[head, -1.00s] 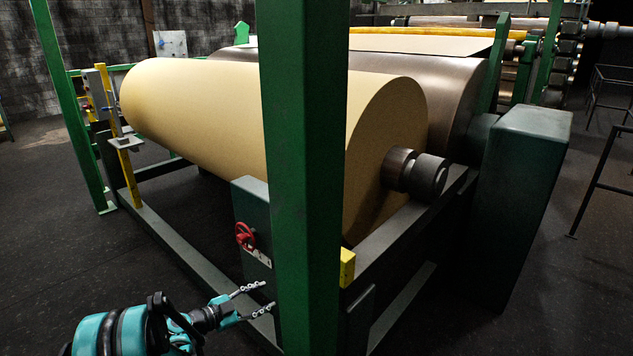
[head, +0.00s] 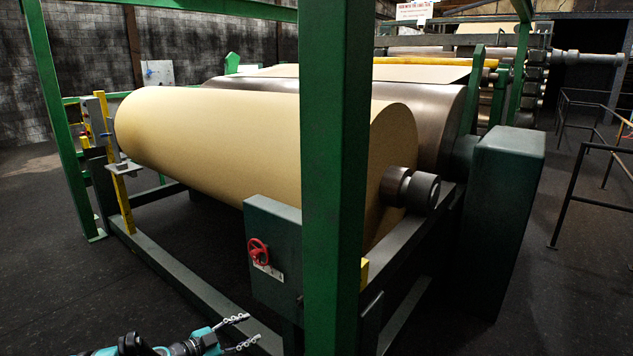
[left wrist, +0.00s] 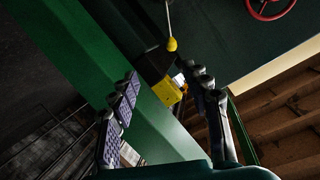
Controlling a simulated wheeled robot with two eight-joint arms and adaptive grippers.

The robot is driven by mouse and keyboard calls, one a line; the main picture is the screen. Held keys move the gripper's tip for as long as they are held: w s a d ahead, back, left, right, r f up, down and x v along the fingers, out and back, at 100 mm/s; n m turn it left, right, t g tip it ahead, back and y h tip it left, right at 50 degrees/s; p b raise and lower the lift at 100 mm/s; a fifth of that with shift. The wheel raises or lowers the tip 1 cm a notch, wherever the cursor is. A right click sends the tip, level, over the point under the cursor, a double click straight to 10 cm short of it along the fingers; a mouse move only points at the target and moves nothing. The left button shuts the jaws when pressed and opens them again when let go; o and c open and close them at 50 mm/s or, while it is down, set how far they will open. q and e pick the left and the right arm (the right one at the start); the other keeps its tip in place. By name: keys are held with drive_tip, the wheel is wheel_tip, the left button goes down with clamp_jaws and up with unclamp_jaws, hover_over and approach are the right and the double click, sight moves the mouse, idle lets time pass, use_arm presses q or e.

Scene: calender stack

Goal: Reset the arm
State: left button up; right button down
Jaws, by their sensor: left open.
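My left gripper (head: 240,331) is at the bottom of the head view, coming in from the left. Its two fingers are spread and nothing is between them. In the left wrist view, its open fingers (left wrist: 165,112) stand on either side of a green post and a small yellow part (left wrist: 168,90), which lie beyond them. The rest of the left arm is mostly below the head view's bottom edge. My right arm is not in view.
A green post (head: 334,170) stands right of the gripper. A dark green box with a red handwheel (head: 259,251) is just above it. A large tan roll (head: 235,145) lies in the machine frame. Dark floor (head: 60,290) is clear at left.

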use_arm(q)
drive_tip(key=s+d+r+n+g+y, duration=0.2)
drive_tip(key=s+d+r+n+y, duration=0.15)
drive_tip(key=s, duration=0.35)
drive_tip(key=s+d+r+n+g+y, duration=0.25)
drive_tip(key=s+r+n, duration=0.2)
drive_tip(key=s, duration=0.35)
drive_tip(key=s+a+n+y, duration=0.2)
drive_tip(key=s+n, duration=0.1)
drive_tip(key=s, duration=0.6)
drive_tip(key=s+a+n+y, duration=0.1)
drive_tip(key=s+n+y, duration=0.1)
drive_tip(key=s, duration=0.7)
drive_tip(key=shift+a+f+n+t+y, duration=0.3)
drive_tip(key=shift+a+n+t, duration=0.05)
drive_tip(key=shift+n, duration=0.35)
